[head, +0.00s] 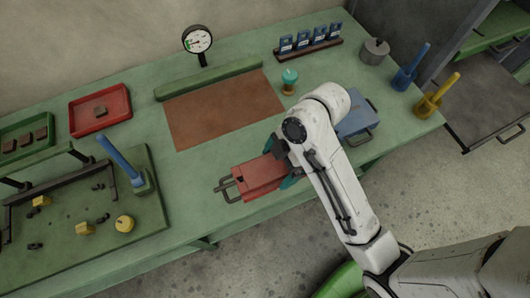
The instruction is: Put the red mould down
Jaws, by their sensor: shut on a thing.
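The red mould (262,175) is a block-like red piece with a dark wire handle at its left end. It is at the front middle of the green bench in the head view. My gripper (286,165) is at its right end, shut on it, with the fingers partly hidden by my white arm. I cannot tell whether the mould touches the bench top or is held just above it.
The green bench (190,215) has free room left of the mould. A brown mat (215,110) lies behind. A blue mould (357,120) sits to the right, partly behind my arm. A red tray (78,130), a fixture with a blue lever (120,160) and a gauge (198,40) stand around.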

